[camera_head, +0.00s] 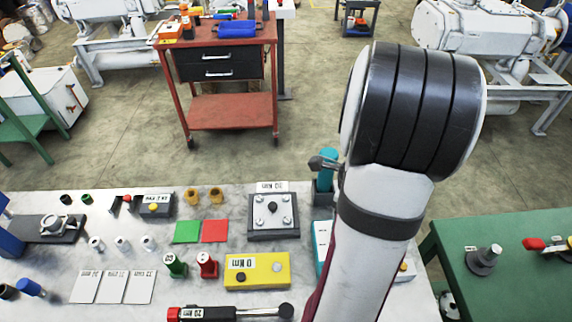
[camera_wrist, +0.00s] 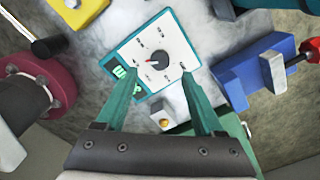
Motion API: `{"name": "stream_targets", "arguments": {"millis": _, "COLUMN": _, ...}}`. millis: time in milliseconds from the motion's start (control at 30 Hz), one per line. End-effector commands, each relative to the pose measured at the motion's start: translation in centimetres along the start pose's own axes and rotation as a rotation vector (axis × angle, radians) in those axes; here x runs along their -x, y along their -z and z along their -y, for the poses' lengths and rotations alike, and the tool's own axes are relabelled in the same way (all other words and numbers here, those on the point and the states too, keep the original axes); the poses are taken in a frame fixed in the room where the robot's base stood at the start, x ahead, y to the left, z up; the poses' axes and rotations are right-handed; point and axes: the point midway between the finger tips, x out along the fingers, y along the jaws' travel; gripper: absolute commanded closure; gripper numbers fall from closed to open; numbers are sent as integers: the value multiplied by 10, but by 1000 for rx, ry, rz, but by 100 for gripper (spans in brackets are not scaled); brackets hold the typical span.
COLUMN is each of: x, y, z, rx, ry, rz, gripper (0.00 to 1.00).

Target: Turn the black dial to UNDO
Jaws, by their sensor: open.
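The black dial (camera_wrist: 157,63) sits in the middle of a white-faced panel (camera_wrist: 168,40) with a teal border in the wrist view. A small red mark shows on the dial's left side. Labels ring the dial but are too small to read, so I cannot tell which one says UNDO. My gripper (camera_wrist: 160,78) is open, its two teal fingers pointing at the panel. The fingertips appear either side of the dial, apart from it; their height above it is unclear. In the head view my arm hides the gripper and most of the teal-edged panel (camera_head: 321,238).
In the wrist view, a yellow box (camera_wrist: 88,9) stands beyond the panel, a dark pink round part (camera_wrist: 47,85) left, and a blue block (camera_wrist: 240,86) right. A white block with a gold button (camera_wrist: 165,122) lies between the fingers. A green table (camera_head: 450,285) stands right in the head view.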

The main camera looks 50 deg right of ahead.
Motion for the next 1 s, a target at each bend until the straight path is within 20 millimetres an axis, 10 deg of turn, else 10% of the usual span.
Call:
{"name": "stream_targets", "arguments": {"millis": 233, "x": -51, "y": 0, "z": -1, "rx": 1, "ry": -3, "rz": -1, "gripper": 30}}
{"name": "stream_targets", "arguments": {"millis": 633, "x": -61, "y": 0, "z": 0, "rx": 2, "ry": 2, "rz": 1, "gripper": 32}}
{"name": "stream_targets", "arguments": {"millis": 1000, "x": -61, "y": 0, "z": 0, "rx": 3, "ry": 2, "rz": 1, "gripper": 99}}
